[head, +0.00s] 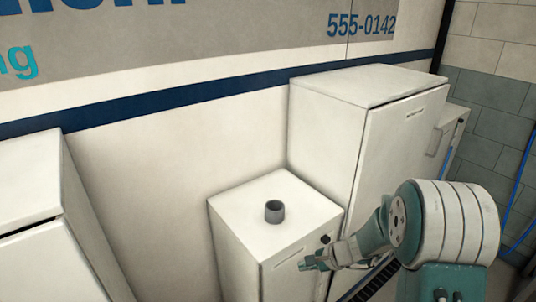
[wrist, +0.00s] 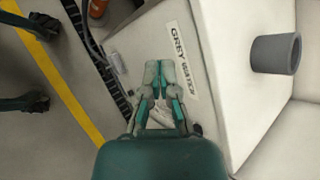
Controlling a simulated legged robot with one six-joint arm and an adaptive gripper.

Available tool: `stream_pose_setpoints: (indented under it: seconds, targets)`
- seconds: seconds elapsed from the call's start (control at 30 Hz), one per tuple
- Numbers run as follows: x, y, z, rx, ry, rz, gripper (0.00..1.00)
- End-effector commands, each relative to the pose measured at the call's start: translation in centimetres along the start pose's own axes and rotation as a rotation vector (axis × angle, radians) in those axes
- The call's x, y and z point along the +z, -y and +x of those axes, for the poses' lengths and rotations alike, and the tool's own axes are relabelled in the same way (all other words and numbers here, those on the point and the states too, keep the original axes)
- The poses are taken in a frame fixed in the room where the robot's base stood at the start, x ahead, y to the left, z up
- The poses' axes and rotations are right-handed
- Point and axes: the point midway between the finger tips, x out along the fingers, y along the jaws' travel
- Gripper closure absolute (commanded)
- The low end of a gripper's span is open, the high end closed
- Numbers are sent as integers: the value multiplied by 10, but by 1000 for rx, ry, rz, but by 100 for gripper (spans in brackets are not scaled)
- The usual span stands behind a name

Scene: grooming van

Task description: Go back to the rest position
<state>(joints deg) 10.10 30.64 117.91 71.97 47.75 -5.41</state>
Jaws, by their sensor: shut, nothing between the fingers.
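My gripper (head: 308,264) is at the lower middle right of the head view, in front of the small white cabinet (head: 238,228). Its fingers are shut and empty. In the wrist view my gripper (wrist: 159,68) points away from the camera, with its fingertips together beside the cabinet's printed label (wrist: 184,62), which seems to read "GREY WATER". I cannot tell how close the fingers are to the cabinet face. My arm comes in from the right of the head view.
A short grey cylinder (head: 274,211) stands on the small cabinet's top. A taller white cabinet (head: 370,78) stands behind it, and another white cabinet (head: 30,170) is at left. The wrist view shows floor with a yellow line (wrist: 68,92) and a black cable track (wrist: 112,78).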

Motion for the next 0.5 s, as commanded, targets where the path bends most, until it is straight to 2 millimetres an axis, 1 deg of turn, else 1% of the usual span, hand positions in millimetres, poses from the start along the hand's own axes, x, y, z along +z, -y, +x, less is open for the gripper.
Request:
stream_pose_setpoints:
  seconds: [0.03,0.23,0.37,0.5]
  targets:
    - [16,5,-14,16,-6,-65,100]
    - [68,8,-60,100,-36,-301,100]
    - [98,2,-90,159,-68,-448,100]
    - [127,-8,-120,223,-117,-602,100]
